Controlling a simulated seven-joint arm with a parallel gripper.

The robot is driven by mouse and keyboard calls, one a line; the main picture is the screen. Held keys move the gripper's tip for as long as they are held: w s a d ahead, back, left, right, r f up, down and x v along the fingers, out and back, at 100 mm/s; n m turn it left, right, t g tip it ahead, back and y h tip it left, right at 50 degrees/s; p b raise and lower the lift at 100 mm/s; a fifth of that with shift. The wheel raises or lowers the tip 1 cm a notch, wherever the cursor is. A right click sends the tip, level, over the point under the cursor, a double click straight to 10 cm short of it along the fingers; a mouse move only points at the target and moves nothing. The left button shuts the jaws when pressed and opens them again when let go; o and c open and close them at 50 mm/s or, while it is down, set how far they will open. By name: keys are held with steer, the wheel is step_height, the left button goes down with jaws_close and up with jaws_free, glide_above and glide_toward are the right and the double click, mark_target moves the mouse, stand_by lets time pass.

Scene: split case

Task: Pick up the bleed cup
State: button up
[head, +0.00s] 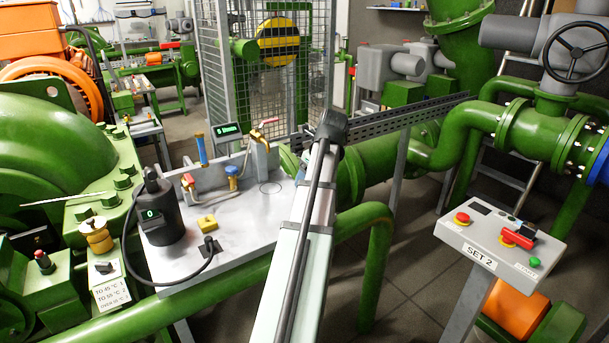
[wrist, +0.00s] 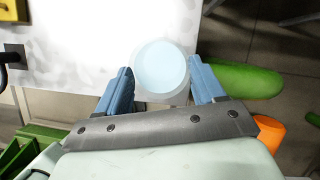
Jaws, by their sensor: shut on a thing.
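The bleed cup (wrist: 162,66) shows in the wrist view as a pale, bluish-white round shape, seen from above. My gripper (wrist: 162,76) has a blue finger on each side of the cup and is shut on it. The cup is over the edge area of the light metal plate (wrist: 80,50); its height above the plate cannot be told.
On the plate stand a black cylinder with a green display (head: 165,215), a yellow block (head: 207,222) and brass valve fittings (head: 232,172). Green pipes (head: 375,230) run beside and in front of the plate. A control panel (head: 490,238) stands at right.

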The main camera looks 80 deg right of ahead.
steer(key=shift+s+a, duration=0.35)
steer(key=shift+s, duration=0.25)
steer(key=shift+s, duration=0.1)
